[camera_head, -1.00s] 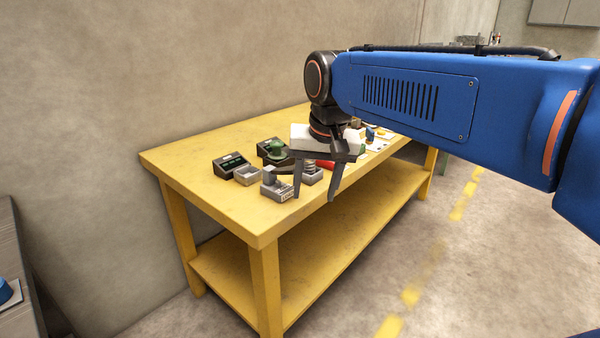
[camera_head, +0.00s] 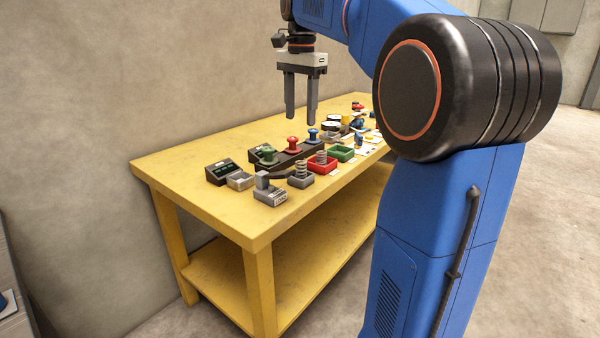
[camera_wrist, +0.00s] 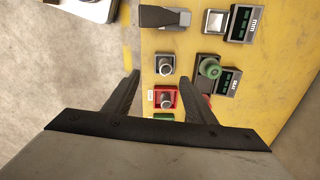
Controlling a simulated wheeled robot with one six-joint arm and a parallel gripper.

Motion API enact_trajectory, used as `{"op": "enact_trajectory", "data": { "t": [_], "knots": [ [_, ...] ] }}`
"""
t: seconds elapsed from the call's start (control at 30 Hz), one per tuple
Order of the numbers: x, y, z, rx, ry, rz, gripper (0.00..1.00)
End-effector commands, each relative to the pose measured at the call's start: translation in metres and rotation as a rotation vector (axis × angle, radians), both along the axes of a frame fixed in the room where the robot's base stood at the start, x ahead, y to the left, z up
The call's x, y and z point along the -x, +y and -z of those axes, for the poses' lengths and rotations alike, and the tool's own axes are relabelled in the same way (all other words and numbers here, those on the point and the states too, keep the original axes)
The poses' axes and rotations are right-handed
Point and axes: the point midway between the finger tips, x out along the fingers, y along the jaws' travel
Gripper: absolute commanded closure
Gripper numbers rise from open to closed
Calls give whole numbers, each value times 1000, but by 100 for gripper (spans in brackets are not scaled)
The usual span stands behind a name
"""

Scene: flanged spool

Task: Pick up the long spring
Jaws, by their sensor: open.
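Two upright coil springs stand on the yellow table. One spring (camera_head: 300,170) is in a small grey tray (camera_head: 301,183), the other (camera_head: 321,158) in a red tray (camera_head: 325,169). I cannot tell surely which is the long one. In the wrist view the grey-tray spring (camera_wrist: 166,65) lies beyond the red-tray spring (camera_wrist: 167,100). My gripper (camera_head: 300,120) is open and empty, fingers pointing down, well above the table and apart from both springs. In the wrist view its fingers (camera_wrist: 160,73) frame the area of the two springs.
Green (camera_head: 268,155), red (camera_head: 293,144) and blue (camera_head: 313,135) spools stand in a row behind the springs. A display device (camera_head: 222,172), a grey block-like fixture (camera_head: 269,192) and a green tray (camera_head: 341,153) are nearby. The table's front left corner (camera_head: 230,222) is bare.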

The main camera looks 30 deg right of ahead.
Motion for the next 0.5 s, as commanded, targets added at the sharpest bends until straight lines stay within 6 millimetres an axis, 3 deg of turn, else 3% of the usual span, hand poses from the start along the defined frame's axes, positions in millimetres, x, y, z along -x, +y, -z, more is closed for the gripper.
{"op": "enact_trajectory", "data": {
  "t": [0.1,0.27,0.37,0.5],
  "knots": [
    [-17,-15,-9,-9,23,89,49],
    [-26,-24,-14,-14,38,149,49],
    [-27,-25,-9,-15,42,158,49],
    [-26,-25,13,-16,45,157,49]
  ]
}}
